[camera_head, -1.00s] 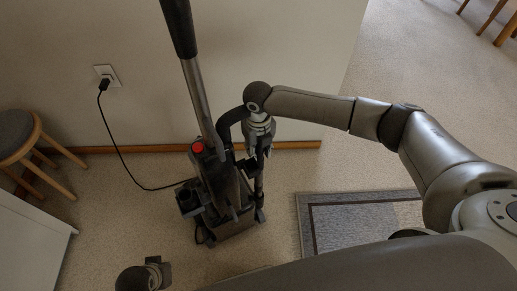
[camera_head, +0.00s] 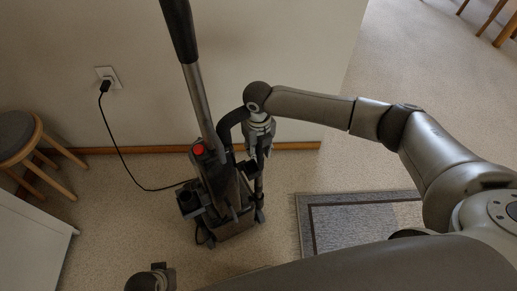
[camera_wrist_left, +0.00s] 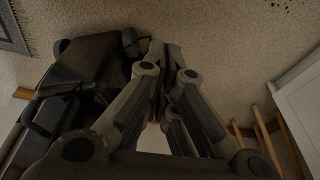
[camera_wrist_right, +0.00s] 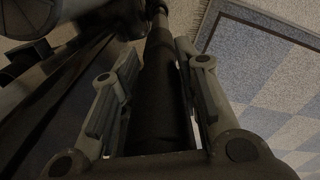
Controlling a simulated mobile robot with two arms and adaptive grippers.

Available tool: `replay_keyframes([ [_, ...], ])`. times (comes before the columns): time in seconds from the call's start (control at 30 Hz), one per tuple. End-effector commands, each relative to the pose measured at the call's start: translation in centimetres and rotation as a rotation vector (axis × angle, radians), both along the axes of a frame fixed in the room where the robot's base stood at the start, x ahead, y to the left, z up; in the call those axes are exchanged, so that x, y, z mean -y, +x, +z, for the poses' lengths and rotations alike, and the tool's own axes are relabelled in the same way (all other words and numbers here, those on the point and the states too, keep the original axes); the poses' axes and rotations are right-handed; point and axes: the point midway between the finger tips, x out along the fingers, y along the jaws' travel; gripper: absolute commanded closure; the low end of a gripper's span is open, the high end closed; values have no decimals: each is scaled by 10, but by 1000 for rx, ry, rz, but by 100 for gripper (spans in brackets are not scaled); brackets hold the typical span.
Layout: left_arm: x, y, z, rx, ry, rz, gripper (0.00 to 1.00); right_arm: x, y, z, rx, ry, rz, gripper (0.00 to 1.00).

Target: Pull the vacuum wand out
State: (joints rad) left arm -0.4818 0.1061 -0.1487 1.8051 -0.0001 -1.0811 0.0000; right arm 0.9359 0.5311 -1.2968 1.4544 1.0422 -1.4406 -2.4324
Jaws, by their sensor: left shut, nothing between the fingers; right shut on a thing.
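The upright vacuum cleaner (camera_head: 222,190) stands on the carpet by the wall, with a grey tube and black handle (camera_head: 180,30) rising from it and a red button (camera_head: 198,150) on its body. The dark vacuum wand (camera_head: 259,186) is upright at its right side. My right gripper (camera_head: 259,150) is shut on the wand's upper part. In the right wrist view the wand (camera_wrist_right: 158,95) runs between both fingers. My left gripper is shut and empty; its fingers show in the left wrist view (camera_wrist_left: 172,75), beside the dark vacuum body (camera_wrist_left: 90,65).
A black cord runs from the wall outlet (camera_head: 108,78) to the vacuum. A wooden stool (camera_head: 38,150) and a white cabinet (camera_head: 35,235) stand at the left. A grey rug (camera_head: 360,222) lies right of the vacuum. Open carpet extends at the upper right.

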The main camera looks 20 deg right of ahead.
Motion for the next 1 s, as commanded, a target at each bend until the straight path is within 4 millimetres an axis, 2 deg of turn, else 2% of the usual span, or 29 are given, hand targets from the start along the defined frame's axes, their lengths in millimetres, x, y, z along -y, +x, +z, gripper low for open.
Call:
replay_keyframes([
  [0.63, -1, -1, -16, -1, 1, -2, 100, 0, 0, 7, 1, 1, 0, 100],
  [1.0, -1, -10, -29, -17, 2, -3, 100, 0, 0, 10, 1, 1, 0, 100],
])
